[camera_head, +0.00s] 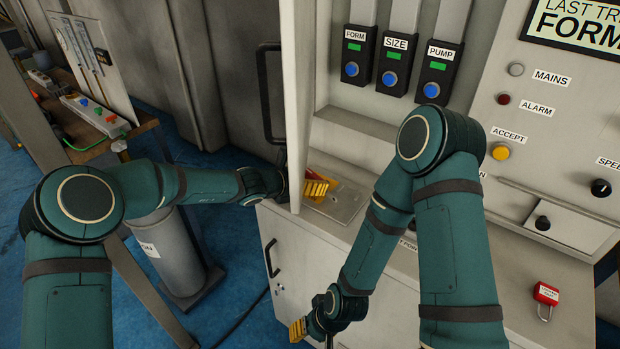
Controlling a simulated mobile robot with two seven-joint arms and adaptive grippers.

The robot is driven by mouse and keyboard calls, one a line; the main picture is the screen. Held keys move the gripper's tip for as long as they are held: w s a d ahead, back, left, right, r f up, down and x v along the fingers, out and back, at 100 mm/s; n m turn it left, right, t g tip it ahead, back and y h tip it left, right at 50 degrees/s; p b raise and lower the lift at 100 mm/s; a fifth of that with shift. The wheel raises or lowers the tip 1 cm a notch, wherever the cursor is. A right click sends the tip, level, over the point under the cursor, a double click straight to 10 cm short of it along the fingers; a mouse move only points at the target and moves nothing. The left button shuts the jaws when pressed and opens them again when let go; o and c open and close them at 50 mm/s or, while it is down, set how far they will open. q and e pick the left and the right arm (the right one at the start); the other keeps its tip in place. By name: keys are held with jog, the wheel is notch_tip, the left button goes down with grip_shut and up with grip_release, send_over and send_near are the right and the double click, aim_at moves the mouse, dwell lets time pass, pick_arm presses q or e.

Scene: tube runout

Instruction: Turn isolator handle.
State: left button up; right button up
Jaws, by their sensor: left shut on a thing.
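The isolator handle (315,199) shows only as small red parts on a yellow backing (341,190), set on a grey plate (345,207) at the machine's front. My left gripper (318,187) reaches in from the left, partly behind the edge of an upright pale panel. Its yellow fingers are shut on the isolator handle and cover most of it, so the handle's angle is hard to read. My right gripper (298,330) hangs low at the bottom middle, away from the handle. Its yellow fingertips show, but whether they are open is unclear.
The upright pale panel (296,100) stands close beside my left wrist. A red padlock (545,294) lies on the right of the machine. The FORM (353,60), SIZE and PUMP switches are above. A grey cylinder (170,255) stands beneath my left arm.

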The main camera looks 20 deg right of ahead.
pick_arm(q)
jog(key=o, duration=1.2)
jog(key=shift+d, duration=0.15)
jog(key=shift+s+a+r, duration=0.1)
jog(key=shift+a+r, duration=0.05)
jog(key=shift+a, duration=0.25)
jog(key=v, duration=1.1)
jog(key=shift+r, duration=0.1)
